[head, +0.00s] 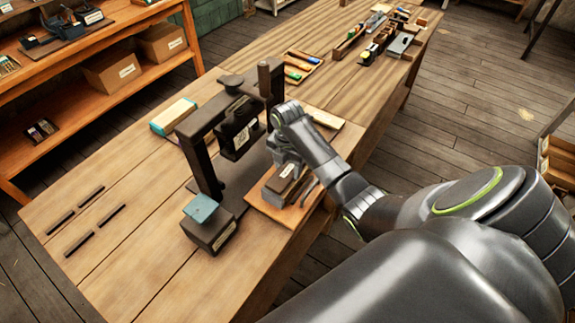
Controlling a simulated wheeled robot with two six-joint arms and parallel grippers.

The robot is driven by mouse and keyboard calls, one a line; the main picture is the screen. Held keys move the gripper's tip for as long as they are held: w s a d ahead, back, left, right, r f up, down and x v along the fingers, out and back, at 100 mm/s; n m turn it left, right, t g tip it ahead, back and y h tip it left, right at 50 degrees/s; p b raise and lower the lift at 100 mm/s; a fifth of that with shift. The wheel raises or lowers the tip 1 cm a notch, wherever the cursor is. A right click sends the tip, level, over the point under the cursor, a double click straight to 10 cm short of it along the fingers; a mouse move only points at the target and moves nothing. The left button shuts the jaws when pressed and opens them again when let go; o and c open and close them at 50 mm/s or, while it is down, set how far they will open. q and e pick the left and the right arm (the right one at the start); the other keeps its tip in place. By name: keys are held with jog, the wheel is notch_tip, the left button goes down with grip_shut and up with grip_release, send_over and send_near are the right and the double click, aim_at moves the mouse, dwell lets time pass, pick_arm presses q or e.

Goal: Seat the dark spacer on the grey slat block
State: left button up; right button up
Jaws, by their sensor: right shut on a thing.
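My right gripper (287,165) reaches in from the right, pointing down over an orange-brown board (262,207) beside the press. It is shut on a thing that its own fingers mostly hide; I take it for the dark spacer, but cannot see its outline. A small grey-brown block with a pale label (279,185) sits on the board right under the fingertips and looks like the grey slat block. I cannot tell whether the held thing touches it. My left gripper is not in view.
The dark press frame (203,165) stands close left of the gripper. A dark box (211,236) with a teal plate (200,208) stands in front. Several dark strips (61,222) lie at left. A pale-topped block (174,116) lies behind.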

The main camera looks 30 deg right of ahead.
jog(key=shift+f, duration=0.35)
jog(key=o, duration=1.1)
notch_tip(320, 180, up, 4)
jog(key=shift+r+b, duration=0.15)
jog(key=shift+b, duration=0.6)
notch_tip(320, 180, up, 3)
jog(key=shift+r+p, duration=0.15)
jog(key=shift+p, duration=0.55)
